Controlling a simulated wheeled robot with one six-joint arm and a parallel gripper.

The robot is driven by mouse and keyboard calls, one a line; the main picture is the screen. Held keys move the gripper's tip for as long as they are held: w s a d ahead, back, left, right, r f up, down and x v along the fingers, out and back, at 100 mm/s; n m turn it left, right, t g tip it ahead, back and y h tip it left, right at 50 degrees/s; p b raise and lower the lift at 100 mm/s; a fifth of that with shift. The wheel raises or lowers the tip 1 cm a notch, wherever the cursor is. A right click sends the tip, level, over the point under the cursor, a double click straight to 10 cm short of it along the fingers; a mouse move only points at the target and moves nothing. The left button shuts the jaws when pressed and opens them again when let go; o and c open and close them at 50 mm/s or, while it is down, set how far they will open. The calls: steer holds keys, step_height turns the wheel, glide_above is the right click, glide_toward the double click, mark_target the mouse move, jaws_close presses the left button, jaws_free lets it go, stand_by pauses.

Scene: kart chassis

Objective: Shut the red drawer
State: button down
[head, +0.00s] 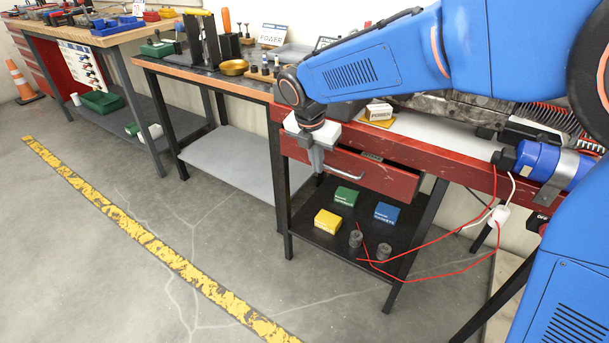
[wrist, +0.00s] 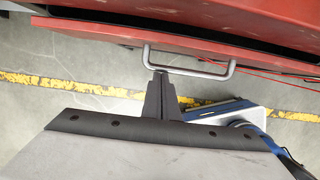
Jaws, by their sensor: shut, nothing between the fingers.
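The red drawer (head: 372,173) sits under the red workbench top and stands partly open, its front out from the bench frame. Its front also shows along the top of the wrist view (wrist: 90,30). A grey bar handle (head: 345,176) is on the drawer front; in the wrist view the handle (wrist: 200,72) spans the upper middle. My gripper (head: 318,170) is shut and empty, pointing down at the left end of the handle. In the wrist view its fingertips (wrist: 160,76) overlap the handle's left part; I cannot tell whether they touch it.
Below the drawer, a dark shelf (head: 310,228) holds a yellow box (head: 327,222), a green box (head: 345,196), a blue box (head: 387,213) and two grey cylinders. Red cables (head: 440,278) hang at the right. The floor in front is clear, with a yellow stripe (head: 130,233).

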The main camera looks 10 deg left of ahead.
steer(key=shift+w+d, duration=0.25)
steer(key=shift+w, duration=0.4)
steer(key=shift+w+d, duration=0.2)
steer(key=shift+w, duration=0.55)
steer(key=shift+w+r, duration=0.1)
